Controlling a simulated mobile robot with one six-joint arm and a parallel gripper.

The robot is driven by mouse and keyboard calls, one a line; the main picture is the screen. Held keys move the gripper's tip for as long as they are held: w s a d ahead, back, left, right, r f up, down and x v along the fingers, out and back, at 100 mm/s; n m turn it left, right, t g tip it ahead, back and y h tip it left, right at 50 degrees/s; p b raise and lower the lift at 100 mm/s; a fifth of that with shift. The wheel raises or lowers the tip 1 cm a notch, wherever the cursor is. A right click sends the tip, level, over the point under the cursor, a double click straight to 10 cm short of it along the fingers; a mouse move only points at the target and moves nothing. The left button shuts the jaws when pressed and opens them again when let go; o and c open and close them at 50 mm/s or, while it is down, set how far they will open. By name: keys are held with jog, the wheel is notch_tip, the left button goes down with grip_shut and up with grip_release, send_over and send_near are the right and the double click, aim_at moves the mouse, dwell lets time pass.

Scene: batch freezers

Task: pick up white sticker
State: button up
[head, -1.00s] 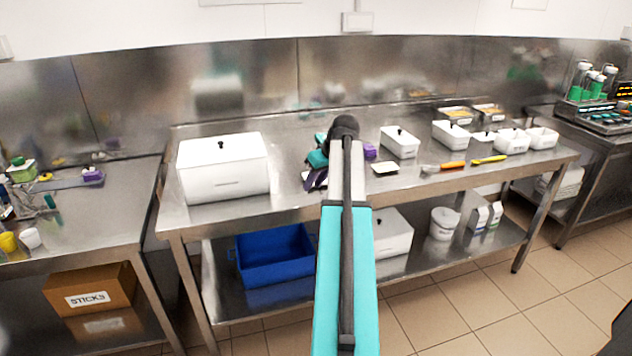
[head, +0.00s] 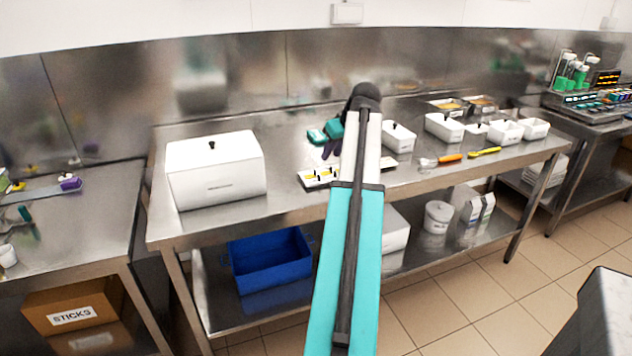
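A small white tray (head: 306,181) with white and yellow pieces on it lies on the steel table, just left of my arm. It may carry the white sticker, but the pieces are too small to tell. My gripper (head: 335,130) is partly seen beyond the end of my arm, over the table, with teal and dark purple parts near it. My arm hides much of it, and I cannot make out its fingertips or whether it holds anything.
A large white box (head: 216,172) stands at the table's left. Lidded white containers (head: 443,127), an orange-handled tool (head: 449,158) and a yellow-handled tool (head: 484,152) are at the right. A blue crate (head: 270,262) sits on the lower shelf. The table's front left is clear.

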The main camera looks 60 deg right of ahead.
send_near(314, 179)
jog(key=shift+d+f+p, duration=0.25)
jog(key=shift+d+p, duration=0.05)
jog(key=shift+d, duration=0.35)
jog(key=shift+f, duration=0.1)
jog(key=shift+p+x, duration=0.5)
jog(key=shift+x, duration=1.95)
jog(key=shift+w, duration=0.1)
jog(key=shift+c, duration=0.3)
grip_shut()
